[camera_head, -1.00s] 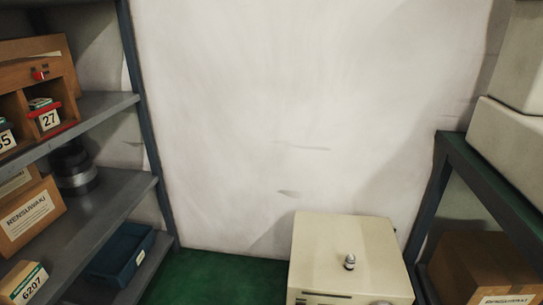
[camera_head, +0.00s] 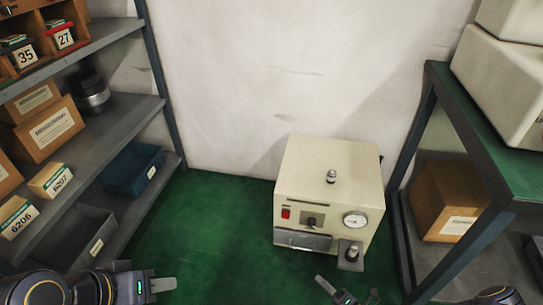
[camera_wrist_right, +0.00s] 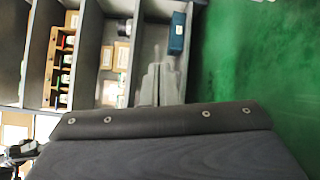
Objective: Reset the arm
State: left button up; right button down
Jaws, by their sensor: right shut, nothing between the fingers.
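My left gripper (camera_head: 161,285) shows low at the left in the head view, its light grey fingertip pointing right. Whether its jaws are apart cannot be told. My right gripper (camera_head: 324,284) is at the bottom edge, in front of the cream machine, partly cut off by the frame. In the right wrist view its grey fingers (camera_wrist_right: 157,80) are together, with nothing held between them. Neither gripper appears to touch anything.
A cream machine (camera_head: 300,185) with a gauge stands on the green floor. Left shelves (camera_head: 90,140) hold cartons, a blue bin (camera_head: 132,170) and a grey bin (camera_head: 80,238). A green-topped bench (camera_head: 490,150) stands right. Green floor (camera_head: 215,220) is clear between shelves and machine.

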jog(key=s+d+r+n+g, duration=0.1)
jog(key=s+r+n+g, duration=0.1)
jog(key=r+n+g, duration=0.7)
jog(key=s+d+r+n+g, duration=0.1)
jog(key=s+r+n+g, duration=0.15)
jog(key=r+n, duration=1.15)
jog(key=s+d+r+n+t+h, duration=0.35)
jog(key=s+r+n+h, duration=0.65)
jog(key=n, duration=0.8)
notch_tip(320, 180, up, 32)
jog(key=s+y+p, duration=0.1)
jog(key=p, duration=2.8)
jog(key=shift+a+n+y, duration=0.3)
jog(key=shift+a, duration=0.05)
jog(key=shift+s+r, duration=0.1)
